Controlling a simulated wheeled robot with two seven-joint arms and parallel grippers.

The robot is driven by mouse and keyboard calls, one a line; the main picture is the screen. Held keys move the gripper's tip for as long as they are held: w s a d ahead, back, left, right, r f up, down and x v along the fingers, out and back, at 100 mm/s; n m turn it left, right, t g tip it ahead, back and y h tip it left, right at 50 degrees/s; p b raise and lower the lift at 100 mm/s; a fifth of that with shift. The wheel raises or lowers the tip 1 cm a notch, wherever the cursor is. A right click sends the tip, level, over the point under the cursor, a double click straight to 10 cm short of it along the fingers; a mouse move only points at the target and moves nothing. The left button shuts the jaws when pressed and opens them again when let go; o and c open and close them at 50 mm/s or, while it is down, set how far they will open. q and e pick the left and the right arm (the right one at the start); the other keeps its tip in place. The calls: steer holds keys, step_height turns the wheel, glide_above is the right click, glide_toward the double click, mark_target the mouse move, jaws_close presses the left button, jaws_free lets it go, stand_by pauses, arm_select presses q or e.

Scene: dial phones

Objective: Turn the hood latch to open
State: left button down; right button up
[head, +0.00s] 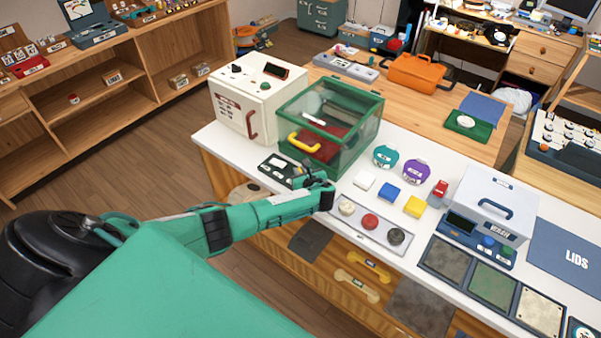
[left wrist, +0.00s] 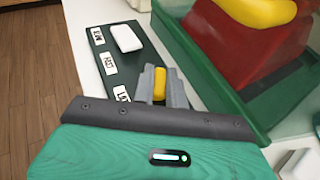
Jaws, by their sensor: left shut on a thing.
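The hood (head: 345,110) is a clear box with green edges and a yellow handle (head: 303,142), closed, on the white counter. A dark labelled panel (head: 272,167) lies in front of it. It also shows in the left wrist view (left wrist: 101,43), with a white switch (left wrist: 126,38) and white labels, the nearest partly hidden. My left gripper (head: 315,177) is at the panel's near right end. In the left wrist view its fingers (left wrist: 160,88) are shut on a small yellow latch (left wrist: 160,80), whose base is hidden. My right gripper is not in view.
A white box with a red handle (head: 240,115) stands left of the hood. To the right are teal and purple round items (head: 386,156), coloured blocks (head: 389,192) and a tray of round knobs (head: 371,222). A lidded white case (head: 495,200) stands farther right.

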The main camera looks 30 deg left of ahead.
arm_select(q)
steer(key=shift+g, duration=0.3)
steer(key=c, duration=1.4)
jaws_free()
steer(key=shift+c, duration=0.2)
steer(key=b+v, duration=0.2)
steer(key=v, duration=1.1)
steer(key=shift+s+d, duration=0.25)
steer(key=shift+d, duration=0.1)
